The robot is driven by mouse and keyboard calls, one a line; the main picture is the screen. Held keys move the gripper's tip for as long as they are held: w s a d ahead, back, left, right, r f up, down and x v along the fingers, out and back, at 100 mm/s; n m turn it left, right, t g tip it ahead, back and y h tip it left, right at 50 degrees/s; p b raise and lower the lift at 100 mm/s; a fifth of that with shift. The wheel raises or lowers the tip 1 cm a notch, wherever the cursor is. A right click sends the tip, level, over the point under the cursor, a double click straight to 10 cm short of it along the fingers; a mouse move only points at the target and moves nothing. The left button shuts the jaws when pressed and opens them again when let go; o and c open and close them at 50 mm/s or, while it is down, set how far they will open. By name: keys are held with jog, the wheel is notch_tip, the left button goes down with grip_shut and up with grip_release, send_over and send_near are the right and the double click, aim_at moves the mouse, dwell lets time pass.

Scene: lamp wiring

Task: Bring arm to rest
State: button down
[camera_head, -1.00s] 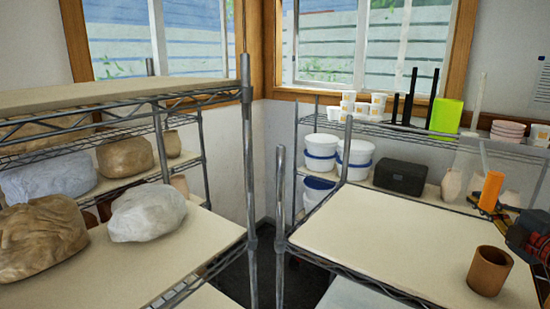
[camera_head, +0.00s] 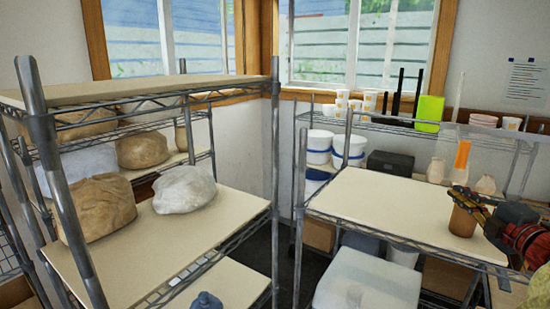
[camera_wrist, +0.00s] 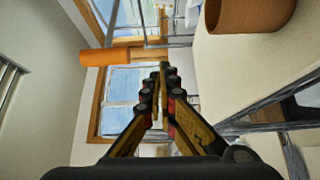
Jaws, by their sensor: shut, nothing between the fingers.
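My gripper (camera_head: 468,196) is at the right of the head view, with its yellow-and-black fingers pointing left near the right-hand shelf. In the wrist view my gripper (camera_wrist: 161,72) has its fingers together and nothing held between them. The brown cup (camera_head: 463,221) stands on the right-hand shelf top, close to the fingers in the head view. In the wrist view the cup (camera_wrist: 248,14) is at the upper right, apart from the fingers. Part of my red and black arm is cut off at the right edge.
The right shelf top (camera_head: 375,205) is otherwise mostly clear. An orange cylinder (camera_head: 462,154) stands behind it. The left rack (camera_head: 150,250) bears wrapped clay lumps (camera_head: 185,189). Metal posts (camera_head: 300,180) rise at the rack corners. A white lidded bin (camera_head: 365,280) stands below.

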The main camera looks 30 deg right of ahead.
jog(key=w+a+f+m+g+h+b, duration=0.1)
jog(key=w+a+f+m+b, duration=0.1)
jog(key=w+b, duration=0.15)
jog(key=w+a+f+m+h+b, duration=0.1)
jog(key=w+a+m+h+b, duration=0.15)
jog(key=w, duration=0.25)
jog(key=w+a+f+m+g+b, duration=0.4)
jog(key=a+f+m+b, duration=0.25)
jog(key=a+f, duration=0.65)
jog(key=s+a+f+m+g+y+b, duration=0.1)
jog(key=s+a+f+g+y+b, duration=0.1)
jog(key=s+a+f, duration=0.3)
jog(key=s+a+f+g+y+b, duration=0.2)
jog(key=s+a+f+y+b, duration=0.1)
jog(key=a+f, duration=1)
jog(key=s+a+f+m+g+y+b, duration=0.1)
jog(key=s+a+f+g+y+b, duration=0.1)
jog(key=s+a+f+y, duration=0.3)
jog(key=s+a+f+b, duration=0.1)
jog(key=a+f, duration=0.3)
jog(key=a, duration=0.4)
jog(key=shift+s+a+f+m, duration=0.25)
jog(key=shift+s+m, duration=0.05)
jog(key=shift+s, duration=0.1)
jog(key=shift+d, duration=0.1)
